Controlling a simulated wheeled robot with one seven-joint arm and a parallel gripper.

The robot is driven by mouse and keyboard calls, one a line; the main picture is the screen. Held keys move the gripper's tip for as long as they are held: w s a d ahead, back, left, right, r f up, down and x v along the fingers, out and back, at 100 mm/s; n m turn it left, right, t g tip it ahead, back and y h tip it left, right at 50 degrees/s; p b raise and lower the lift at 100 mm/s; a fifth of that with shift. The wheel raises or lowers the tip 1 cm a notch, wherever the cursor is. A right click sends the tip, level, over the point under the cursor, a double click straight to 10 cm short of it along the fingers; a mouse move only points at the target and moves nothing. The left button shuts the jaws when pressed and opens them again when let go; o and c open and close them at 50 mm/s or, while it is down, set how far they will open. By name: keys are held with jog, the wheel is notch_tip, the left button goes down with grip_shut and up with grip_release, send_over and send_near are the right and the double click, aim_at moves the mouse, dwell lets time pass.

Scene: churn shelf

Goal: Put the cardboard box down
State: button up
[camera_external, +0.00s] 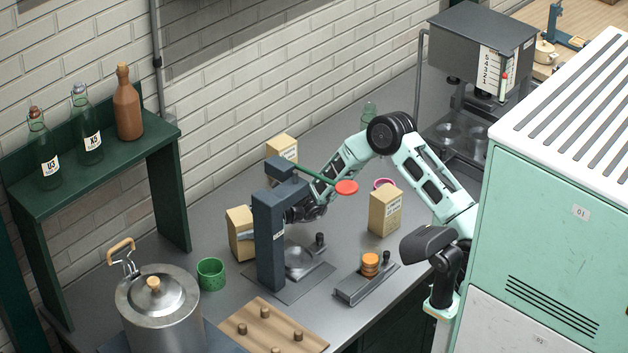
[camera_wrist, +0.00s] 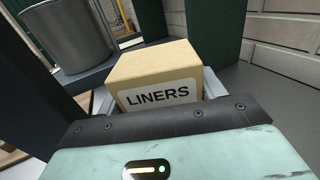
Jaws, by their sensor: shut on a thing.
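The cardboard box (camera_wrist: 155,75) has a white label reading LINERS and fills the middle of the wrist view. My gripper (camera_wrist: 160,88) is shut on it, with a pale finger showing at each side. In the external view the box (camera_external: 238,222) is at the left of the dark press, beside the green cup. The press partly hides it and my gripper. The box looks about upright and close to the grey counter (camera_external: 215,228). I cannot tell whether its base touches the counter.
The dark press (camera_external: 268,235) stands right beside the box, with a red-knobbed lever (camera_external: 346,187). A green cup (camera_external: 211,273), a steel pot (camera_external: 158,300) and a pegged wooden board (camera_external: 270,327) are in front. Other boxes stand behind (camera_external: 282,146) and right (camera_external: 385,212). A green bottle shelf (camera_external: 165,150) is left.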

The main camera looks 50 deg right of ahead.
jog(key=shift+f, duration=0.2)
jog(key=shift+f, duration=0.2)
jog(key=o, duration=1.1)
jog(key=shift+r, duration=0.25)
jog(key=p+v, duration=0.1)
jog(key=v, duration=1.1)
jog(key=shift+p, duration=0.35)
